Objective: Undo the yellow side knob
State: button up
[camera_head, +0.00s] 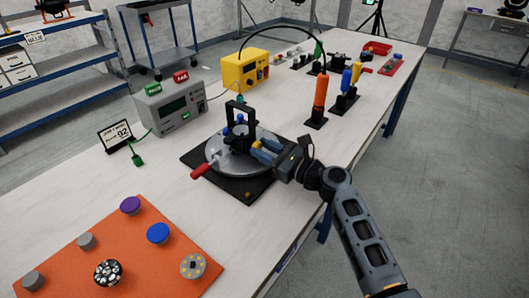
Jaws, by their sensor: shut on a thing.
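A dark par can with a black upright yoke (239,112) stands on a round grey turntable (218,165). My gripper (262,151) comes in from the right, level with the can's right side. Its blue-tipped fingers are closed at the side of the yoke, on what appears to be the yellow side knob.
The turntable has a red handle (201,171) and a black square base (250,191). A grey meter box (170,106) and a yellow box (245,70) stand behind. An orange driver (321,93) stands upright beyond my gripper. An orange mat (115,250) with several round parts lies in front.

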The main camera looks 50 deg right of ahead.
jog(key=shift+n+b, duration=0.55)
jog(key=shift+n, duration=0.65)
jog(key=o, duration=1.1)
jog(key=shift+c, duration=0.2)
